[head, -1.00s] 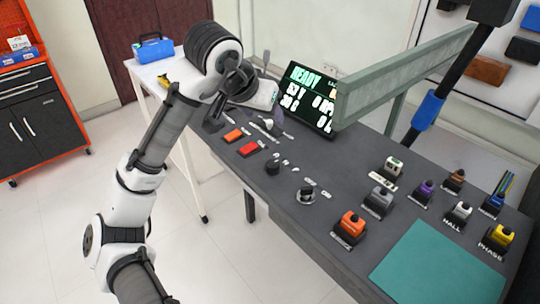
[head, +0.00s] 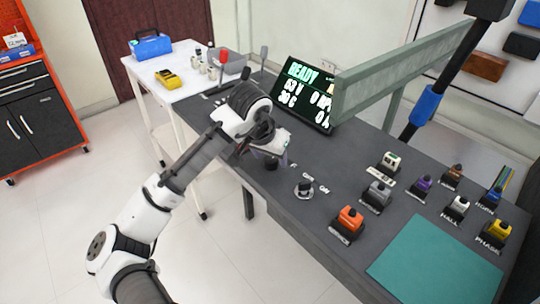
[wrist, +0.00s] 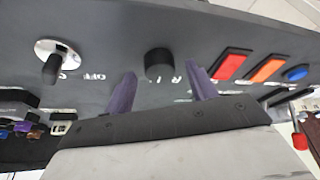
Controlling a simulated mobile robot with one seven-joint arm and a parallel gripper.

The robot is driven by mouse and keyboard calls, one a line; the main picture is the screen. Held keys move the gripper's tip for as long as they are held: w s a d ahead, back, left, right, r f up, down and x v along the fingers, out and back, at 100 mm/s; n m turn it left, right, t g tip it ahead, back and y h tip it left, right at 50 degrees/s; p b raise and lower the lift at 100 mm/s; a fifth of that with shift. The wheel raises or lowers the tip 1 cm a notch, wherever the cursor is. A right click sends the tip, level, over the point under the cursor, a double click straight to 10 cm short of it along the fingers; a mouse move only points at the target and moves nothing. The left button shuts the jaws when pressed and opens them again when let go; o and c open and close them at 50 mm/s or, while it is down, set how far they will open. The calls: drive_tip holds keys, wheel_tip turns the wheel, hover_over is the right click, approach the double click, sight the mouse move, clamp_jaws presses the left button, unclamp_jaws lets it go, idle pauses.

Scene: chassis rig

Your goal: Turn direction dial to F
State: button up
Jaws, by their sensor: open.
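The direction dial is a round black knob on the dark bench panel; it shows in the wrist view (wrist: 158,64) and just below my gripper in the head view (head: 271,164). White letters lie beside it; an R is readable, others are partly hidden by my fingers, and an F is not clearly seen. The dial's pointing direction cannot be told. My gripper (wrist: 162,76) is open and empty, its two purple fingers on either side of the dial in the wrist view. I cannot tell whether they reach down around it.
A switch on a silver disc (head: 304,190) marked ON and OFF sits close by. Red (wrist: 231,64) and orange (wrist: 266,68) buttons lie on the dial's other side. The display (head: 307,92) reads READY. Several coloured blocks and a teal mat (head: 435,262) occupy the bench's right.

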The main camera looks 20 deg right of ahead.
drive_tip(key=shift+w+d+f, duration=0.1)
drive_tip(key=shift+f, duration=0.25)
drive_tip(key=shift+c, duration=0.5)
drive_tip(key=c, duration=0.9)
drive_tip(key=shift+m, duration=0.3)
drive_tip(key=m+p, duration=0.1)
drive_tip(key=m, duration=0.1)
drive_tip(key=m+g+h+p, duration=0.1)
drive_tip(key=shift+w+r+m+g, duration=0.1)
drive_tip(key=shift+m+g, duration=0.2)
drive_tip(key=shift+m, duration=0.1)
drive_tip(key=shift+w+m+g+p, duration=0.15)
drive_tip(key=shift+m+g+p, duration=0.65)
drive_tip(key=shift+m, duration=1.4)
